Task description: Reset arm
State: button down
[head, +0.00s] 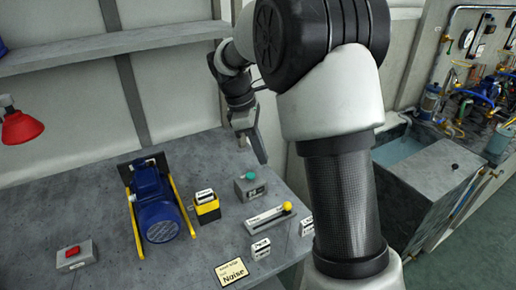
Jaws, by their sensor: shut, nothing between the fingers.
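My arm fills the middle and right of the head view. My gripper (258,148) hangs above the back right of the grey workbench (100,215), pointing down, with its fingers together and nothing seen between them. It is behind and above a small grey box with a green knob (250,187), apart from it as far as I can tell. The fingertips are small and partly dark in this view.
On the bench are a blue pump motor (158,210) between yellow rails, a yellow-black block (206,209), a yellow-ball lever (286,207), a red-button box (75,256) and a "Noise" card (231,272). A shelf (110,43) runs above. A grey tank (435,175) stands right.

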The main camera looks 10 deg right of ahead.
jog(key=s+r+m+t+y+p, duration=0.15)
jog(key=s+r+m+p, duration=0.35)
jog(key=s+r, duration=0.6)
jog(key=s+a+r+m+t+y+p, duration=0.1)
jog(key=s+r+m+t+p, duration=0.1)
jog(key=s+r+m, duration=0.2)
jog(key=s+a+r+m+t+p, duration=0.1)
jog(key=s+r+m+t+p, duration=0.2)
jog(key=s, duration=0.6)
notch_tip(320, 180, up, 2)
jog(key=shift+s+m+y, duration=0.2)
jog(key=shift+m+y, duration=0.15)
jog(key=shift+m, duration=0.75)
